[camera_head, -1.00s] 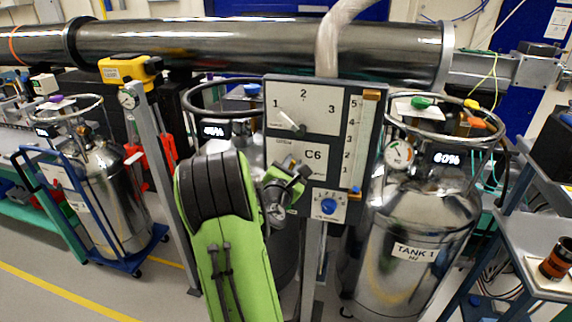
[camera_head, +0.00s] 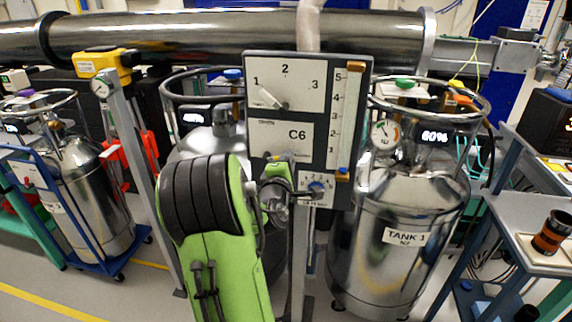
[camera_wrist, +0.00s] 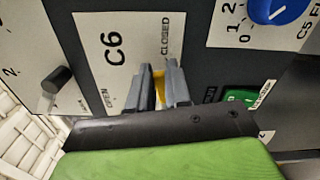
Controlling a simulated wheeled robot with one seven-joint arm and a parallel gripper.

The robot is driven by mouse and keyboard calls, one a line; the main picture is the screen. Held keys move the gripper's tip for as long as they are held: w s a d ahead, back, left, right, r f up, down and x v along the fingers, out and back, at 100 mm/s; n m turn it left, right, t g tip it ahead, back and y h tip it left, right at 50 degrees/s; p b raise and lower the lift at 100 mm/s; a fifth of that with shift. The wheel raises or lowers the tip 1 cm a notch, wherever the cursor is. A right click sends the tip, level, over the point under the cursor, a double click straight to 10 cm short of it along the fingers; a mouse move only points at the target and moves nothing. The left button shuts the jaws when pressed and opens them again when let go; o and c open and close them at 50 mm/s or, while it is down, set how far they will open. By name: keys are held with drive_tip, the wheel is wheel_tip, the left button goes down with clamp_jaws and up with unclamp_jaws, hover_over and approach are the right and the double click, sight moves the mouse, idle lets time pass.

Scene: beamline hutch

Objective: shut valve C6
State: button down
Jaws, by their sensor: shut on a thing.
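The grey panel (camera_head: 253,185) carries a white C6 label plate (camera_head: 290,133), with OPEN and CLOSED printed on it in the wrist view (camera_wrist: 113,62). My gripper (camera_wrist: 160,84) is shut on the yellow handle of valve C6 (camera_wrist: 159,84), right at the plate. The handle shows as a narrow yellow strip between the fingers, near the side marked CLOSED. The rest of it and its pivot are hidden by the fingers and palm. In the head view my gripper (camera_head: 284,166) is at the panel's lower part, and the handle is hard to make out.
On the same panel are a 1-2-3 selector knob (camera_head: 271,99), a scale with sliders (camera_head: 346,120) and a blue dial (camera_wrist: 275,8). A green button (camera_wrist: 240,96) is close to the fingers. TANK 1 (camera_head: 400,265) stands right, a yellow device (camera_head: 103,63) left.

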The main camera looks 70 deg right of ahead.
drive_tip(key=shift+s+f+m+b, duration=0.1)
drive_tip(key=shift+f+m+b, duration=0.25)
drive_tip(key=shift+m, duration=0.15)
drive_tip(key=c, duration=1.1)
unclamp_jaws()
drive_tip(key=shift+o, duration=0.2)
